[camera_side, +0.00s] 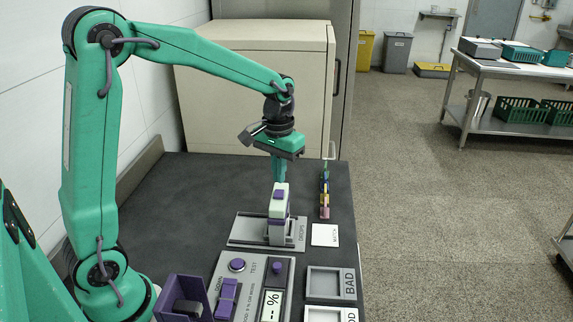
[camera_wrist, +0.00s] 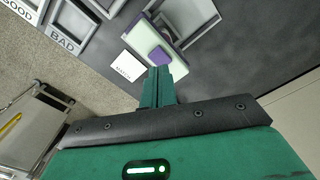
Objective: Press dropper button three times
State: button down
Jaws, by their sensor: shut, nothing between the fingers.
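The dropper (camera_side: 279,220) is a pale upright block with purple parts. It stands on a grey plate (camera_side: 245,230) marked DROPS. Its purple button (camera_side: 280,194) is on top. My gripper (camera_side: 279,181) is shut and empty, pointing down just above the dropper's top. In the wrist view the shut green fingertips (camera_wrist: 161,70) lie close to the purple button (camera_wrist: 159,57) on the pale dropper top (camera_wrist: 147,40). I cannot tell whether the fingertips touch the button.
A white MATCH card (camera_side: 325,235) and a coloured strip on a stand (camera_side: 325,195) are to the right. A control panel (camera_side: 255,265) with a lever and a TEST button is in front. A grey BAD tray (camera_side: 331,283) is at front right. The dark table behind is clear.

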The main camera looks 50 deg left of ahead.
aim_at(279, 193)
jog(key=shift+r, duration=1.9)
jog(key=shift+r, duration=1.05)
dwell(5.0)
